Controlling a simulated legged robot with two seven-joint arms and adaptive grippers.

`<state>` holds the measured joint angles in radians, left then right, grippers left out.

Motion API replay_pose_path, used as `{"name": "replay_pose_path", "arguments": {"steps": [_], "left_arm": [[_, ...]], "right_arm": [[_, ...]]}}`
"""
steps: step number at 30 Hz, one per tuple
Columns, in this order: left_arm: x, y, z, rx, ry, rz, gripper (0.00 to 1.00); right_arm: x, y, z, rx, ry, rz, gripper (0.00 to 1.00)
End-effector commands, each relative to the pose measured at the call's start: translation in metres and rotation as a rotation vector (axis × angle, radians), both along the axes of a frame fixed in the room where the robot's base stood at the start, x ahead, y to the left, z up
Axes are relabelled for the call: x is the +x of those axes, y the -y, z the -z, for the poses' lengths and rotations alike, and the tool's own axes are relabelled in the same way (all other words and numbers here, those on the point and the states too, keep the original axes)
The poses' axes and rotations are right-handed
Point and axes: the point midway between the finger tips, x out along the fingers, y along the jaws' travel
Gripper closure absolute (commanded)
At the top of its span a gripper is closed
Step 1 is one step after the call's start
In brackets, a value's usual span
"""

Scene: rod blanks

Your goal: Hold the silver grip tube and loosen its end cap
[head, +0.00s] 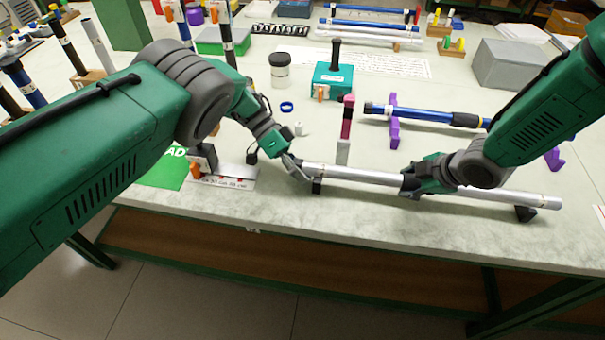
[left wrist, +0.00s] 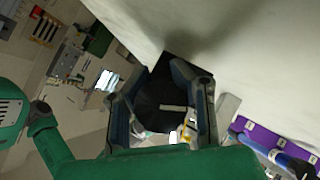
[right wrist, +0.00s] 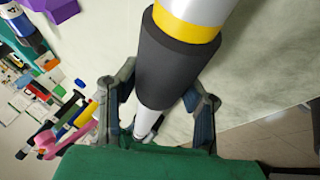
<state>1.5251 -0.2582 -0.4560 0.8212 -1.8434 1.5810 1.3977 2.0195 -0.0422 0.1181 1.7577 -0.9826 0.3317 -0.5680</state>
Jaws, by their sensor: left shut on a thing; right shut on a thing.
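The silver grip tube (head: 365,174) lies level along the front of the table on low black supports. My right gripper (head: 425,178) is shut around its middle. In the right wrist view a black foam sleeve (right wrist: 178,60) with a yellow band (right wrist: 188,22) runs between the fingers. My left gripper (head: 297,167) is shut at the tube's left end. In the left wrist view its fingers stand on both sides of a dark round end cap (left wrist: 160,95) with a white mark. The fingers mostly hide the cap in the head view.
A blue rod (head: 425,114) lies on purple stands behind the tube. A pink and grey upright piece (head: 346,128) stands close behind the tube. A blue ring (head: 287,107), a jar (head: 280,72) and a teal block (head: 333,80) are further back. The table's front edge is near.

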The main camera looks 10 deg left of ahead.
Motion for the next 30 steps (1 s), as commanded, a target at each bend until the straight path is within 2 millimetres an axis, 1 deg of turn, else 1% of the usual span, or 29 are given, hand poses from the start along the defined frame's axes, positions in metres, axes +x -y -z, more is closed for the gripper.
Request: {"name": "replay_pose_path", "arguments": {"steps": [6, 11, 26, 27, 28, 29, 30], "left_arm": [[0.0008, 0.0003, -0.0015, -0.005, -0.100, -0.003, 1.00], [-0.0001, -0.0003, -0.0024, -0.003, -0.144, -0.003, 1.00], [-0.0010, -0.0004, -0.0025, -0.001, -0.163, -0.003, 1.00], [-0.0010, -0.0003, -0.0025, -0.001, -0.163, -0.003, 0.77], [-0.0010, -0.0003, -0.0025, -0.001, -0.163, -0.003, 0.66], [-0.0010, -0.0004, -0.0024, -0.001, -0.163, -0.003, 0.59], [-0.0010, -0.0004, -0.0024, -0.001, -0.163, -0.003, 0.59]], "right_arm": [[-0.0020, -0.0007, 0.0011, -0.001, -0.003, -0.006, 0.97], [-0.0021, -0.0007, 0.0011, -0.001, -0.003, -0.006, 0.97], [-0.0017, -0.0004, 0.0011, -0.002, -0.003, -0.004, 0.97], [-0.0017, -0.0004, 0.0011, -0.002, -0.003, -0.004, 0.97], [-0.0016, -0.0004, 0.0010, -0.002, -0.003, -0.004, 0.97], [-0.0015, -0.0004, 0.0010, -0.001, -0.003, -0.003, 0.97], [-0.0015, -0.0004, 0.0009, -0.001, -0.002, -0.003, 0.97]]}}
